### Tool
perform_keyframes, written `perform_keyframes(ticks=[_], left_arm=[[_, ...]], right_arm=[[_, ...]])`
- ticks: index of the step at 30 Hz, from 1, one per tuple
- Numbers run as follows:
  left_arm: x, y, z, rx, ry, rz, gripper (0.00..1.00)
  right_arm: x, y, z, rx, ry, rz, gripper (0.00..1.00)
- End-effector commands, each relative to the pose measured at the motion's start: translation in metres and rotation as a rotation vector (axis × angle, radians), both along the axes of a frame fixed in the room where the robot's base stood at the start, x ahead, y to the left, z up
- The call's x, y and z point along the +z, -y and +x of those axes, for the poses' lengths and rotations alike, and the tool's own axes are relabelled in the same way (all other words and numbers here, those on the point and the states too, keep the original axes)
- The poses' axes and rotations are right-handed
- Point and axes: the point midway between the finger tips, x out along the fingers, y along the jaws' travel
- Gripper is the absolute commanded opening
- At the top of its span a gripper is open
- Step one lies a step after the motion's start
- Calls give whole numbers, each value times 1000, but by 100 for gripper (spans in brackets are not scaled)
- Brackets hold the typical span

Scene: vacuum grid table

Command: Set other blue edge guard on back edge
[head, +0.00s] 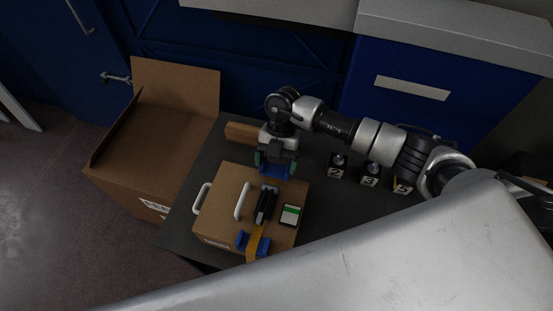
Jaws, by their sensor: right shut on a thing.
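My right gripper (276,161) comes down from above at the back edge of the closed cardboard box (225,222). It is shut on a blue edge guard (278,172), which is at the box's back edge. Whether the guard touches the box I cannot tell. Another blue edge guard (244,241) sits on the front edge, with an orange strap (254,243) running over it. The strap leads to a black buckle (265,206) on the box top. My left gripper is not in view.
An open carton (160,150) stands at left. Numbered blocks (337,171) stand on the dark table (325,215) at right. A brown block (240,133) lies behind the box.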

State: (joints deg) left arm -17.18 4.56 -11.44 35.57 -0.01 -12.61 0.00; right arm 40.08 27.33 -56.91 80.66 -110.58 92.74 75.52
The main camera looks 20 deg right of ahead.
Motion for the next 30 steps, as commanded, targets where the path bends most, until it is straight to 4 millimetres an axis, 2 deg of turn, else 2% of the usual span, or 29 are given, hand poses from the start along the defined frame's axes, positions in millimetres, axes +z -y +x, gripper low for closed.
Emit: perform_keyframes(ticks=[8,30], left_arm=[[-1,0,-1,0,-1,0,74],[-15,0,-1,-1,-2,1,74]], right_arm=[[-1,0,0,0,1,1,62],[-19,0,0,0,1,1,62]])
